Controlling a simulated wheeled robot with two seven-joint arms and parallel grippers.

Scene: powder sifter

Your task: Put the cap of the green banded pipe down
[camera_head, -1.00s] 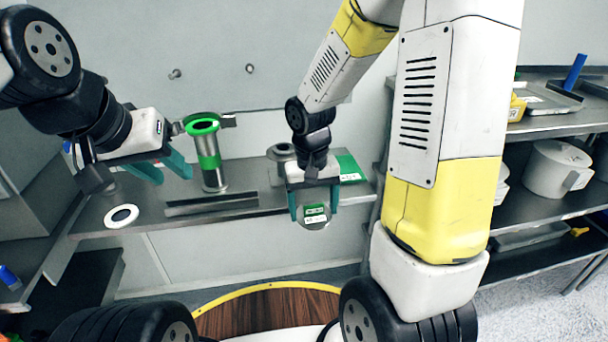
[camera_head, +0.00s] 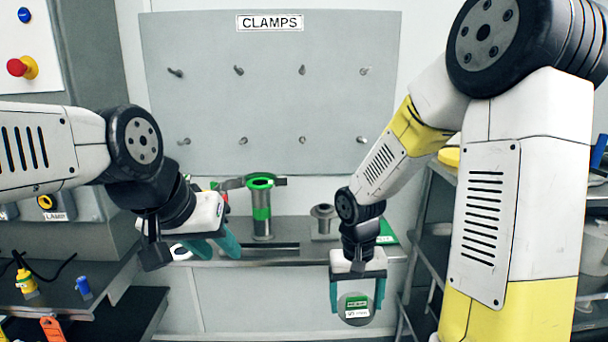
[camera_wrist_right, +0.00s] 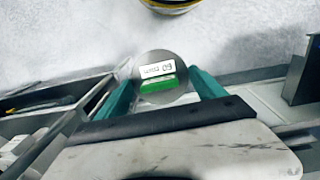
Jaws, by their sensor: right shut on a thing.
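The cap (camera_head: 357,317) is a round silver disc with a green and a white label. In the head view my right gripper (camera_head: 357,300) is shut on it and holds it by its edges, in front of the bench. In the right wrist view the cap (camera_wrist_right: 163,92) sits between the two teal fingers. The green banded pipe (camera_head: 262,228) stands upright on the bench with an open, green-rimmed top. My left gripper (camera_head: 219,246) is left of the pipe, with its teal fingers apart and nothing visible between them.
The steel bench (camera_head: 225,263) also bears a white ring (camera_head: 180,251), a plain metal pipe (camera_head: 323,220) and a green sheet (camera_head: 386,237). A clamps pegboard (camera_head: 270,100) hangs behind. A left shelf (camera_head: 60,298) holds bottles. A right rack (camera_head: 432,205) stands beside my right arm.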

